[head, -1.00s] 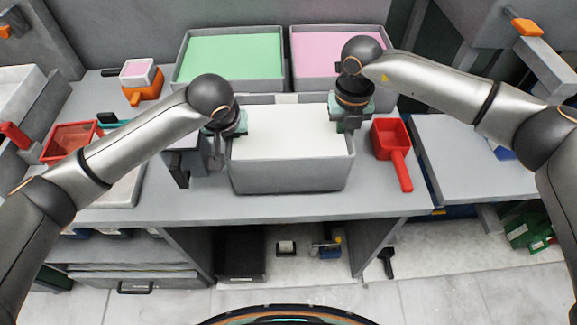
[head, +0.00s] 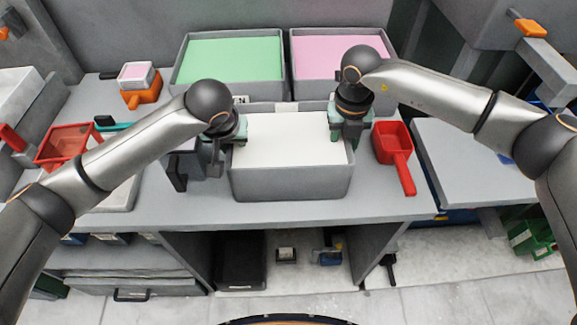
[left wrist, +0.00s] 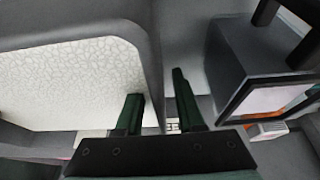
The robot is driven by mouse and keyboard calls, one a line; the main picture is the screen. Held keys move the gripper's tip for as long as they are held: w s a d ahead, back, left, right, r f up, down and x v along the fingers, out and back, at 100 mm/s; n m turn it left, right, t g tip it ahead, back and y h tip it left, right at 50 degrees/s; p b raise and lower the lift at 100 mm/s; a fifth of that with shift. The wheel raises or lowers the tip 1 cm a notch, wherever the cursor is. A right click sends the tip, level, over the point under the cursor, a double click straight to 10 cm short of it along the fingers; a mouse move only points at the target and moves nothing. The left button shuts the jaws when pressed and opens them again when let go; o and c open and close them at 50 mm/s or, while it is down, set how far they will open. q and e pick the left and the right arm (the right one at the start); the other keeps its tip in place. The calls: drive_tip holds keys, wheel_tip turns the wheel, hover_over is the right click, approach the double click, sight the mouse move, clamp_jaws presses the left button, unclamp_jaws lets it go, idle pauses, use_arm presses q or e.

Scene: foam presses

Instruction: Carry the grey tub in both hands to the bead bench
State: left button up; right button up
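The grey tub (head: 292,184), filled with white material, stands upright on the grey bench between my two grippers. In the left wrist view its wall (left wrist: 150,50) and pale speckled fill show at left. My left gripper (head: 226,130) is at the tub's left wall. In the left wrist view its fingers (left wrist: 160,112) are apart, one on the fill side and one outside the wall, with a gap showing. My right gripper (head: 350,130) is at the tub's right rim; its fingers are too hidden to tell their opening. I cannot tell which surface is the bead bench.
Trays of green (head: 232,58) and pink (head: 335,50) material stand behind the tub. A red scoop (head: 393,145) lies close at its right, a dark grey boxy thing (head: 183,165) close at its left. An orange scale-like item (head: 141,90) sits back left. Another grey surface (head: 470,175) is at right.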

use_arm(q)
drive_tip(key=v, duration=1)
drive_tip(key=shift+s+r, duration=0.2)
drive_tip(key=shift+r, duration=0.15)
use_arm(e)
drive_tip(key=shift+r, duration=0.1)
wheel_tip(320, 180, up, 12)
drive_tip(key=shift+f, duration=0.1)
use_arm(q)
drive_tip(key=shift+s, duration=0.1)
